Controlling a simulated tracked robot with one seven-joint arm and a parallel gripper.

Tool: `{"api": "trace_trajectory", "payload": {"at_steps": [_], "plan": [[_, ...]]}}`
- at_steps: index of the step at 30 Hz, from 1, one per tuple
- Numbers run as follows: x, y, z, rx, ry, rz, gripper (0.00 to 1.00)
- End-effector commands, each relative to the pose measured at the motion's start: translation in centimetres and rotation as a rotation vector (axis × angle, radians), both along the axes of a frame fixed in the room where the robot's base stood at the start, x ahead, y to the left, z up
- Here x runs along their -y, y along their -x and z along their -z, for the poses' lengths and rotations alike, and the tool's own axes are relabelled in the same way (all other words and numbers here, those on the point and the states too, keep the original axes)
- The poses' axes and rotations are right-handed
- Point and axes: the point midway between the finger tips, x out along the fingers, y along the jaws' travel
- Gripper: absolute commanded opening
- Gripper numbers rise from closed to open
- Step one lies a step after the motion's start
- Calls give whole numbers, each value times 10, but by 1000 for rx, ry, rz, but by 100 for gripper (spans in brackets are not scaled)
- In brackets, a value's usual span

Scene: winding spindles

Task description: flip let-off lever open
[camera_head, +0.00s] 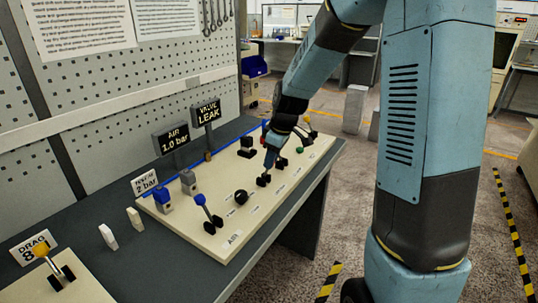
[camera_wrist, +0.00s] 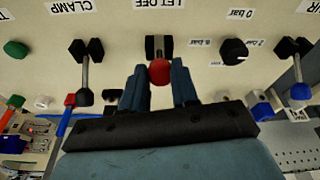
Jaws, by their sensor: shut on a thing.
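The let-off lever has a black two-block base (camera_wrist: 151,45) beneath the upside-down "LET OFF" label (camera_wrist: 166,3). Its red ball knob (camera_wrist: 159,72) sits between the fingertips of my gripper (camera_wrist: 159,82) in the wrist view. My gripper is shut on the red knob, with one blue finger on each side. In the head view, my gripper (camera_head: 271,162) points down at the cream panel, just behind a black lever base (camera_head: 263,180). The knob is hidden by the fingers there.
The cream panel (camera_head: 222,238) carries a blue-knobbed lever (camera_head: 207,210) and a black dial (camera_head: 241,197). In the wrist view, the clamp lever (camera_wrist: 86,68) stands left of my gripper and the dial (camera_wrist: 233,51) right. Signs reading "AIR 1.0 bar" (camera_head: 174,138) and "VALVE LEAK" (camera_head: 207,113) stand behind.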

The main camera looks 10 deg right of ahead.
Motion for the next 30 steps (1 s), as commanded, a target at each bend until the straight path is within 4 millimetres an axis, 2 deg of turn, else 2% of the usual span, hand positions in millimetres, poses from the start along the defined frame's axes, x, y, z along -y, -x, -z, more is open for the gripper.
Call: {"api": "trace_trajectory", "payload": {"at_steps": [3, 12, 30], "plan": [[9, 7, 6, -7, 3, 3, 0], [17, 17, 14, -11, 2, 2, 0], [17, 21, 18, -17, 2, -3, 0]]}}
